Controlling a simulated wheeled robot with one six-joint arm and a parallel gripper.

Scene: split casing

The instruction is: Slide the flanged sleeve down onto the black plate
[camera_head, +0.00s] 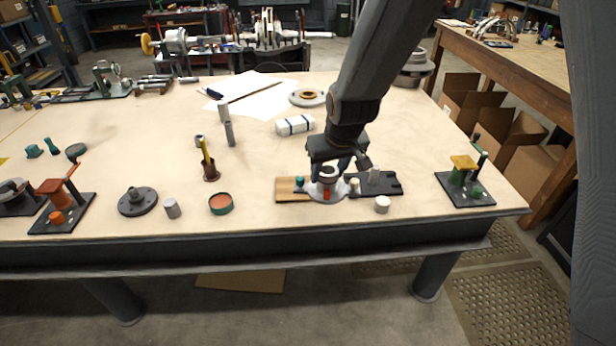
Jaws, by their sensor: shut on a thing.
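My gripper (328,174) points down at the front right of the table and is shut on the grey flanged sleeve (327,190). The sleeve is upright, with a pale round rim at its top and a wide flange below. The black plate (391,186) lies to the right, with a grey upright piece on it; its left part is hidden behind the sleeve and gripper. The flange overlaps the plate's left end in the picture. I cannot tell whether it touches the plate or hangs above it.
A wooden block (290,190) lies left of the sleeve, and a small white cylinder (382,204) stands in front of the plate. A dark flanged disc (138,201) and a round orange-filled dish (221,204) lie farther left. A black-based fixture (466,199) stands at the right.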

